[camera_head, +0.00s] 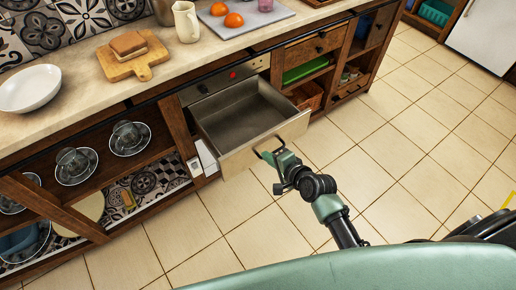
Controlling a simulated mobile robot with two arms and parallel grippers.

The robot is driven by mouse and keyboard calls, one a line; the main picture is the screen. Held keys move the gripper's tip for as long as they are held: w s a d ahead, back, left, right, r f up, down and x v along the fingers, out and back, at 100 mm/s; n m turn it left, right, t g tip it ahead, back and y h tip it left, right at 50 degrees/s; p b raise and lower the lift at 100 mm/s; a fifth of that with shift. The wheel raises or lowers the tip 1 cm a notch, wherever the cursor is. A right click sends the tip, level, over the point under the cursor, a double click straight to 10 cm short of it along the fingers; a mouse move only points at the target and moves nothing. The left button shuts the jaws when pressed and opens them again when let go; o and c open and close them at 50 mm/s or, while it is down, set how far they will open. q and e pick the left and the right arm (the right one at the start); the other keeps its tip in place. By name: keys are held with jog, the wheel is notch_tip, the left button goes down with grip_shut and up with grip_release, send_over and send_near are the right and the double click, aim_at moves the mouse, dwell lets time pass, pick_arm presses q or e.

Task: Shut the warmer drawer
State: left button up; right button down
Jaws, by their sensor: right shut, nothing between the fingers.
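The warmer drawer (238,158) is pulled well out from under the counter, below a metal control panel (228,78) with a red mark. Its grey metal inside looks empty. The drawer has a pale front panel. My right gripper (269,156) is shut and empty, with its fingertips close to the outside of that front panel. I cannot tell whether they touch it. My right arm reaches up to it from the lower right. My left gripper is not in view.
The counter above holds a white bowl (30,89), a cutting board with bread (132,61), a cream jug (186,22) and a tray with oranges (246,20). Open shelves with glass cups (75,162) lie left of the drawer. The tiled floor (400,140) on the right is clear.

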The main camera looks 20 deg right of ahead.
aim_at(253, 144)
jog(key=w, duration=0.1)
jog(key=w+a, duration=0.1)
jog(key=w, duration=0.1)
jog(key=w+f, duration=0.1)
jog(key=w, duration=0.1)
jog(key=shift+a, duration=0.4)
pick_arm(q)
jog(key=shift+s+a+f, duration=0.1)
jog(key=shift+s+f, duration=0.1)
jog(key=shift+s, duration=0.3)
pick_arm(e)
jog(key=shift+w, duration=0.15)
jog(key=shift+w+a, duration=0.1)
